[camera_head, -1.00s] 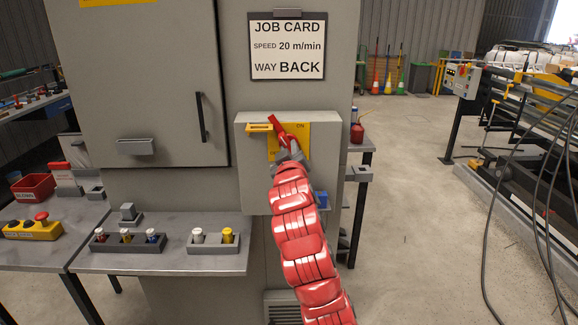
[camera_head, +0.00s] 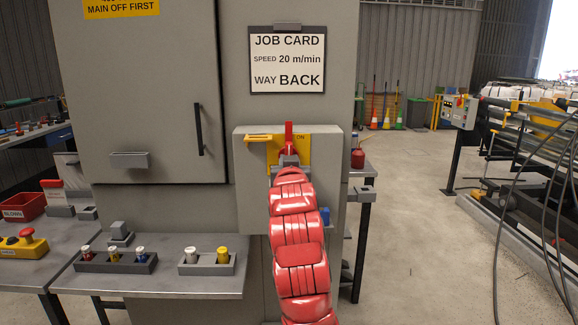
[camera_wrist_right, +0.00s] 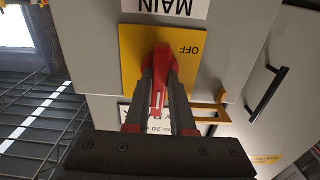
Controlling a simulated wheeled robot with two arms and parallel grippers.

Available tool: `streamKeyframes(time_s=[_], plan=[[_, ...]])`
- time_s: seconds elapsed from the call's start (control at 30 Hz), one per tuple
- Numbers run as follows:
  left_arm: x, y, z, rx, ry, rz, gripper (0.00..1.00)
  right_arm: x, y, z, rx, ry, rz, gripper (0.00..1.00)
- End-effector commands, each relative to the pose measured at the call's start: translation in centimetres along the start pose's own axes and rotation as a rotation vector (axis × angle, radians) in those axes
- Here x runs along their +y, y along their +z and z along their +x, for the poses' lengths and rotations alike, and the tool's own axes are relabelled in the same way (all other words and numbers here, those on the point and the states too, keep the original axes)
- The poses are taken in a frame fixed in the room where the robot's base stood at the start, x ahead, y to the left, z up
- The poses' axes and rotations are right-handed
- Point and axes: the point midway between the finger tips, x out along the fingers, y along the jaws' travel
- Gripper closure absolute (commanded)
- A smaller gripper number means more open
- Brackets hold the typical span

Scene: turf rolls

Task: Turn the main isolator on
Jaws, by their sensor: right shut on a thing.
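The main isolator is a grey box (camera_head: 247,195) on the front of the cabinet, with a yellow plate (camera_head: 318,150) and a red handle (camera_head: 289,132). In the right wrist view the gripper's fingers are closed around the red handle (camera_wrist_right: 159,90). OFF is readable on the yellow plate (camera_wrist_right: 131,50) there, with a MAIN label (camera_wrist_right: 165,8) beside it. My left gripper is not in view.
A yellow hasp (camera_head: 258,138) sticks out at the isolator's upper left. A job card (camera_head: 288,60) hangs above. A shelf (camera_head: 190,285) with fuses in holders is at lower left. A red bin (camera_head: 22,207) stands further left. Open floor lies to the right.

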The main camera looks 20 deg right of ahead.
Motion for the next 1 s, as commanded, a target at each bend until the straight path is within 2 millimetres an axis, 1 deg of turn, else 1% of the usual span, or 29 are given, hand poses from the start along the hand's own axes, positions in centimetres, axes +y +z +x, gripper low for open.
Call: streamKeyframes(time_s=[0.37,0.4,0.53,0.57,1.0], plan=[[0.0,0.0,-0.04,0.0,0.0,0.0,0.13,-0.04,0.16,0.04,-0.004,-0.001,0.005,1.0],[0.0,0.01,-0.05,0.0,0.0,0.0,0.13,-0.04,0.15,0.04,-0.003,-0.001,0.005,0.72],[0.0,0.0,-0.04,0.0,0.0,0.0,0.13,-0.03,0.11,0.03,-0.002,-0.001,0.004,0.49],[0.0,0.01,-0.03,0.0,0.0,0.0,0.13,-0.03,0.11,0.03,-0.002,-0.001,0.004,0.47],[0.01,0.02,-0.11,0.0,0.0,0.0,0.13,0.03,0.05,-0.16,0.0,-0.001,0.004,0.47]])
